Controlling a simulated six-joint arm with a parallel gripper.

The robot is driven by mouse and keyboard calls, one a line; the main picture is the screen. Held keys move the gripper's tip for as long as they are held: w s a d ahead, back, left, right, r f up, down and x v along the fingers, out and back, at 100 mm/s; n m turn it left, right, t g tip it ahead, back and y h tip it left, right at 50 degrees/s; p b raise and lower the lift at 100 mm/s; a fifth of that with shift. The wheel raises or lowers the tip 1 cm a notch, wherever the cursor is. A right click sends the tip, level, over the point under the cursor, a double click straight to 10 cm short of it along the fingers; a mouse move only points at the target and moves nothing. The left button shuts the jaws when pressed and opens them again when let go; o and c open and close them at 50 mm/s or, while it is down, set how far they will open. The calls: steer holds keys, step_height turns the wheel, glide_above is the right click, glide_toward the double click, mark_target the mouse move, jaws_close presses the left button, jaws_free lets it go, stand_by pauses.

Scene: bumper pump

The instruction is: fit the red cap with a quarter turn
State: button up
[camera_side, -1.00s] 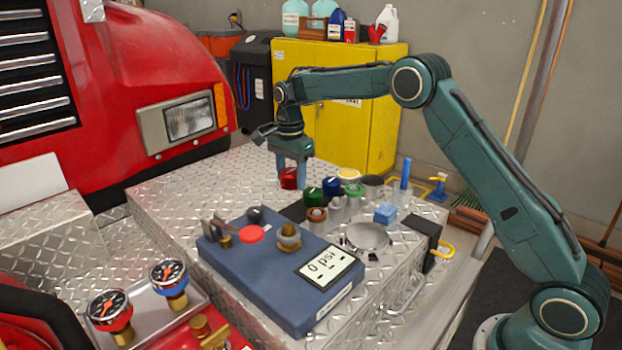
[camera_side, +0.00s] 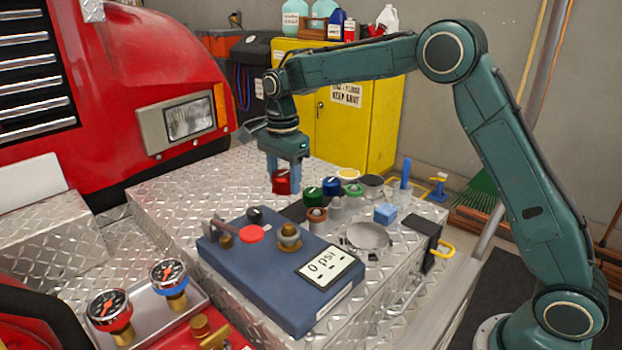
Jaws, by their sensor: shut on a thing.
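My gripper (camera_side: 283,178) points down over the diamond-plate deck (camera_side: 190,195), behind the blue pump box (camera_side: 245,275). It is shut on the red cap (camera_side: 281,185), which sits between its fingers. Part of the cap is hidden by the fingers. I cannot tell whether the cap touches the deck or hangs just above it. A brass fitting (camera_side: 289,240) stands on top of the box, in front of and apart from the cap.
A green cap (camera_side: 313,196) and a blue cap (camera_side: 331,186) stand right of my gripper. The deck left of my gripper is clear.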

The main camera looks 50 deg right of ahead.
step_height(320, 180, up, 3)
glide_above(288, 224)
steer(key=shift+s+f, duration=0.1)
steer(key=shift+f, duration=0.15)
steer(key=shift+f, duration=2.3)
steer(key=shift+f, duration=1.6)
stand_by(1.9)
steer(key=shift+m, duration=0.3)
steer(key=shift+m, duration=2.4)
steer(key=shift+r, duration=0.1)
